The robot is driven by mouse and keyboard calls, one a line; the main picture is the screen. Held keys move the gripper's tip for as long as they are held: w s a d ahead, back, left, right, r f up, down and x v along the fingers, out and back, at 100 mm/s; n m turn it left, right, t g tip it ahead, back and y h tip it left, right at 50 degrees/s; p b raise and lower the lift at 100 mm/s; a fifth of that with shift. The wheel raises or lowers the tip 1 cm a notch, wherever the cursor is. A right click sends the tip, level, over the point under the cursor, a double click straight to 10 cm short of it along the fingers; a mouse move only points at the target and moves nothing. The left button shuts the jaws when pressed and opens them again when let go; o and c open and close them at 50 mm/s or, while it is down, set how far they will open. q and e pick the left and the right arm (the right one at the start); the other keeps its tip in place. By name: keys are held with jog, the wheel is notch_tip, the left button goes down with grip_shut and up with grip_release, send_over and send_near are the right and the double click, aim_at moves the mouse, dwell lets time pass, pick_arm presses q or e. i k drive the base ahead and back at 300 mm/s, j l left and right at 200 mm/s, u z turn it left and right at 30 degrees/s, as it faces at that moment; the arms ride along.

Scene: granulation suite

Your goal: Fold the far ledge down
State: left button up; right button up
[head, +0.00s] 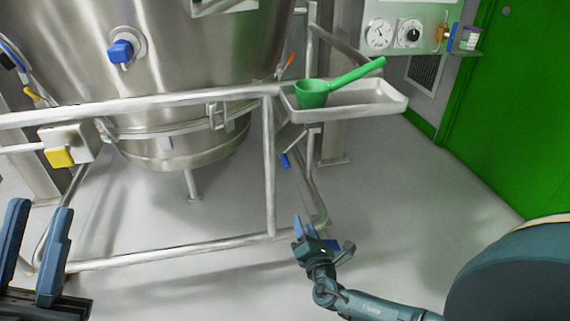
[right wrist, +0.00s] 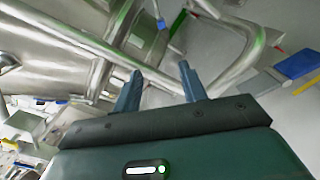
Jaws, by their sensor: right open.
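A pale ledge with a raised rim (head: 385,106) sticks out level at the frame's right end, with a green scoop (head: 313,94) lying on it. A second, smaller ledge (head: 466,51) is on the wall below the gauge panel, farther back. I cannot tell for sure which is the far ledge. My right gripper (head: 305,222) is open and empty, low near the frame's lower corner, well below the scoop's ledge. In the right wrist view its fingers (right wrist: 160,70) are apart, with a steel pipe behind them. My left gripper (head: 40,210) is open and empty at the lower left.
A steel vessel (head: 180,50) stands behind a tubular frame (head: 268,170). A blue-handled lever (head: 285,160) hangs under the scoop's ledge. A box with a yellow button (head: 60,157) is on the left rail. A green door (head: 520,110) stands at right. The floor between is clear.

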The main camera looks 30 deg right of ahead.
aim_at(290, 133)
jog(key=i+l, duration=0.2)
jog(key=i, duration=0.3)
jog(key=i+l, duration=0.15)
jog(key=i, duration=0.35)
